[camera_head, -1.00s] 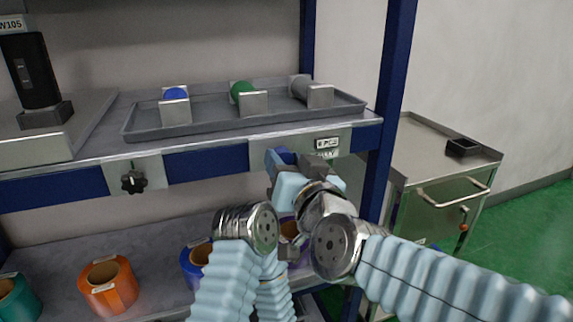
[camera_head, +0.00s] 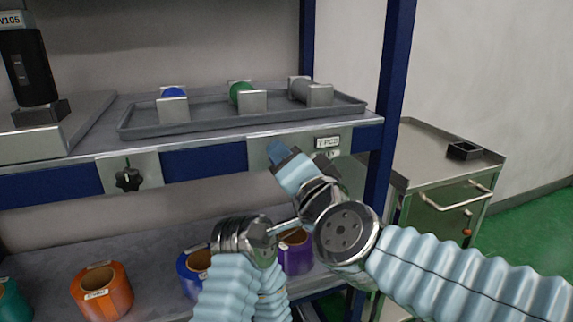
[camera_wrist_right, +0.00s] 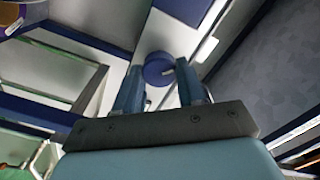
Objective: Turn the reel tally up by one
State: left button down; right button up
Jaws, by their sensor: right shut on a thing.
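The tally plate (camera_head: 258,152) is a pale metal panel on the blue front beam of the bench, with a small "PCS" label (camera_head: 328,142) at its right. Digits below the label are too small and covered to read. My right gripper (camera_head: 279,152) is up against this plate and hides its middle. In the right wrist view, a round blue knob (camera_wrist_right: 158,68) on the pale panel sits between the two fingers (camera_wrist_right: 160,88). The gripper is shut on this knob. My left gripper is not in view.
A black star knob (camera_head: 128,178) is on another plate at left. A grey tray (camera_head: 205,128) with several rollers is above on the bench. Orange (camera_head: 102,290), blue and purple (camera_head: 296,254) reels stand on the lower shelf. A metal cart (camera_head: 425,165) stands at right, beyond a blue post (camera_head: 393,90).

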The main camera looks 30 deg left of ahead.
dwell(0.3)
jog(key=o, duration=1.1)
jog(key=shift+c, duration=0.2)
jog(key=v, duration=1.3)
jog(key=shift+s+d, duration=0.25)
jog(key=shift+s, duration=0.05)
jog(key=shift+w+f, duration=0.1)
